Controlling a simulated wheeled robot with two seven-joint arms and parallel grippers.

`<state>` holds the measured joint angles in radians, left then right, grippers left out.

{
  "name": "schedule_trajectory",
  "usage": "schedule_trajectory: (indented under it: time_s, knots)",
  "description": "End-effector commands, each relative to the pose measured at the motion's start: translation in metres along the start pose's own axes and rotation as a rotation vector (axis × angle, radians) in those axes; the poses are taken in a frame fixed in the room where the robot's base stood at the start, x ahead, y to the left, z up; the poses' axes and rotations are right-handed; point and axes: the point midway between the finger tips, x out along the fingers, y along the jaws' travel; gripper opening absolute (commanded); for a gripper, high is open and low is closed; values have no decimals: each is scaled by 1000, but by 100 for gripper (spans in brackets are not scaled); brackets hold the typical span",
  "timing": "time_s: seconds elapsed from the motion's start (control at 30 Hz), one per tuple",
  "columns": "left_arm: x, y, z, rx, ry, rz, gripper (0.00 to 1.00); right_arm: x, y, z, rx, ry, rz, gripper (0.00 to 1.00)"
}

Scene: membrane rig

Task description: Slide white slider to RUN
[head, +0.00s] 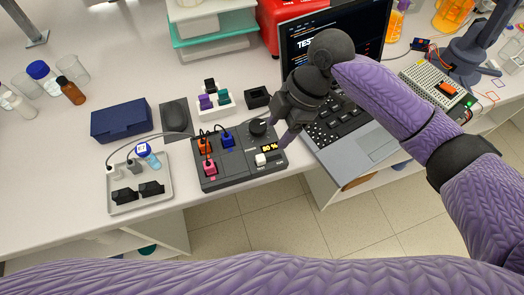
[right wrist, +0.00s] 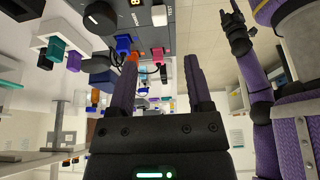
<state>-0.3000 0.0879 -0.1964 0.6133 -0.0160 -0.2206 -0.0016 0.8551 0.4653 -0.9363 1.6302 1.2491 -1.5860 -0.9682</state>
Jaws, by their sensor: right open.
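The white slider (head: 261,160) sits at the front right of the dark control box (head: 225,180), at the left, TEST end of its slot; the RUN label is to its right. In the right wrist view the slider (right wrist: 159,15) is at the top, beyond the fingertips. My right gripper (head: 284,134) is over the box's right edge, just right of and behind the slider. It is open and empty, and its two purple fingers are apart in the right wrist view (right wrist: 160,72). My left gripper (right wrist: 236,28) is small at the upper right there; its jaws are unclear.
The box also carries a black knob (head: 258,127), a lit display, and orange, blue and pink plugs. A laptop (head: 365,145) stands right of the gripper. A grey tray (head: 140,205) and a blue case (head: 121,120) lie to the left. The table's front edge is close before the box.

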Motion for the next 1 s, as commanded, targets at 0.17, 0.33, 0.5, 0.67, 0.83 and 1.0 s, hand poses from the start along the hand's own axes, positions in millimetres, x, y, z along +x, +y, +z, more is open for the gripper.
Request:
schedule_trajectory:
  time_s: [0.17,0.33,0.5,0.67,0.83,1.0]
  knots:
    - [8,-3,2,4,-2,-5,59,34,0,1,-6,2,-7,65]
    - [17,-5,3,5,-4,-8,59,74,0,1,-4,1,-5,65]
    - [21,-4,3,5,-4,-7,59,95,0,0,-4,0,-3,65]
    - [20,-3,3,4,-3,-5,59,97,0,0,-5,0,-1,65]
    - [20,0,2,2,-2,-1,59,97,0,0,-5,0,-1,54]
    - [20,2,1,-1,-1,4,59,97,0,0,-4,0,-1,18]
